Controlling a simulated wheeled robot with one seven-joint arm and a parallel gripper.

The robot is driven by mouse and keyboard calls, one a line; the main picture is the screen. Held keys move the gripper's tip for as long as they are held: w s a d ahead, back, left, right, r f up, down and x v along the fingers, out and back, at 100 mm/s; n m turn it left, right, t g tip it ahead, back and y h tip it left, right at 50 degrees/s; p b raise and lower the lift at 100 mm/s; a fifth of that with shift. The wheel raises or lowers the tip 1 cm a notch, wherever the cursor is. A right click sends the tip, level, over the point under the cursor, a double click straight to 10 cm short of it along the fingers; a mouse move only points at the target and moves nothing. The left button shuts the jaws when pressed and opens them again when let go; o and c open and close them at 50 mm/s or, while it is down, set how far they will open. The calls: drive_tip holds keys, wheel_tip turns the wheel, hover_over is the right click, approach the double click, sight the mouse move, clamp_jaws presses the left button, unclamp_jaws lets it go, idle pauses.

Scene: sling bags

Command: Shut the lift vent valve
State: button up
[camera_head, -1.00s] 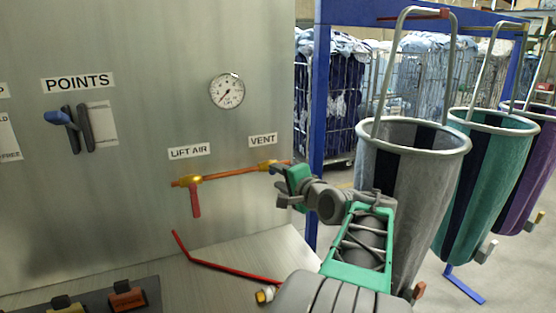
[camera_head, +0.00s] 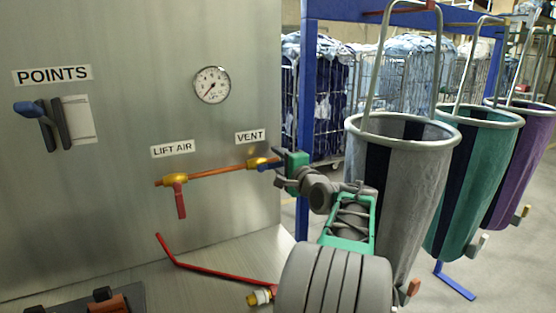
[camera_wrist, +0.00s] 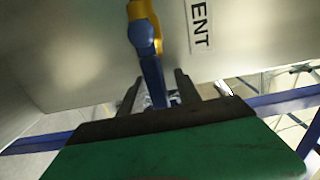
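The vent valve has a yellow body (camera_head: 258,163) under the VENT label, at the right end of a copper pipe. It also shows at the top of the wrist view (camera_wrist: 141,10). Its blue handle (camera_wrist: 152,72) points right, roughly in line with the pipe, in the head view and is partly hidden by my gripper. My gripper (camera_head: 279,168) is at the handle. In the wrist view its two dark fingers (camera_wrist: 158,84) stand apart, one on each side of the blue handle, with gaps visible. The handle's end reaches toward the green palm.
The lift air valve (camera_head: 174,180), with a red handle hanging down, is left on the same pipe. A gauge (camera_head: 212,84) and a blue points lever (camera_head: 32,108) are on the panel. A red bent rod (camera_head: 205,267) lies below. Hanging bags (camera_head: 400,180) crowd the right.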

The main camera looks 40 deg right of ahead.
drive_tip(key=shift+c, duration=0.2)
clamp_jaws()
idle(1.1)
